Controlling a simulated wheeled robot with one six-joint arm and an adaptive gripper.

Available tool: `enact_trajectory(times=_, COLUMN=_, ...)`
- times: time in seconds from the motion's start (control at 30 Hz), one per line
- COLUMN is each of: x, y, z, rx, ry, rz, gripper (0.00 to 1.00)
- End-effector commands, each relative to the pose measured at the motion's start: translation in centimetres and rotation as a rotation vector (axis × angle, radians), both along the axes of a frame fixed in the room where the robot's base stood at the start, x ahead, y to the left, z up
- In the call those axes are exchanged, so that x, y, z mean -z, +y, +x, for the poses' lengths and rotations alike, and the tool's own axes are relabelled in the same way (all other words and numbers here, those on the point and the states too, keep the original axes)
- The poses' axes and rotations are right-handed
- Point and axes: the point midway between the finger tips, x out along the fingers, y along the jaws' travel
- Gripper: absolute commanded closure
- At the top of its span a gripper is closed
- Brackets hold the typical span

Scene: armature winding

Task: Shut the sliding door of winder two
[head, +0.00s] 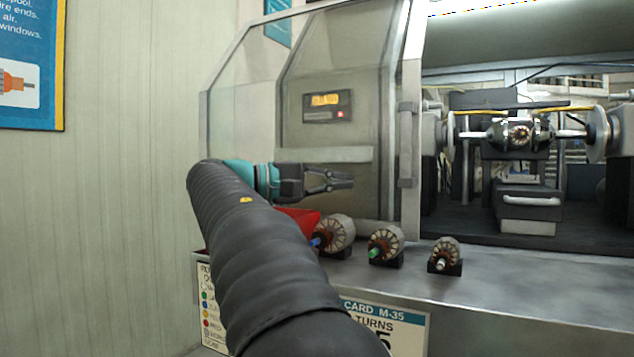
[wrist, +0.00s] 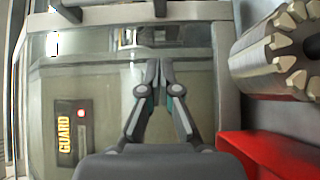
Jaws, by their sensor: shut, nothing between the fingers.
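The clear sliding door (head: 392,95) of the winder stands slid to the left, leaving the winding chamber (head: 525,215) open on the right. Its upright grey handle (head: 408,145) is on the door's right edge. My gripper (head: 350,180) is shut and empty, in front of the door panel, left of the handle and a little below its middle. In the wrist view my gripper (wrist: 152,65) points toward a grey bar (wrist: 130,13) crossing the top, which looks like the door's edge or handle; a gap shows between them. No winder number is readable.
Several armatures stand on the front ledge, including one (head: 386,243) close below my gripper; another looms at right in the wrist view (wrist: 285,50). A red bin (head: 298,220) sits beside them. A panel reading GUARD (wrist: 65,135) shows a red light.

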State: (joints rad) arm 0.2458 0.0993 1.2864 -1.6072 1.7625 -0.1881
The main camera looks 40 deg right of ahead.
Motion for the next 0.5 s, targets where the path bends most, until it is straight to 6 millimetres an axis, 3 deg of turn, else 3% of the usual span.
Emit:
enact_trajectory(times=0.27, x=0.0, y=-4.8, z=-2.4, rx=0.004, ry=0.000, rz=0.001, gripper=1.00)
enact_trajectory(times=0.5, x=0.0, y=-5.6, z=-5.1, rx=-0.001, ry=0.001, rz=0.000, gripper=1.00)
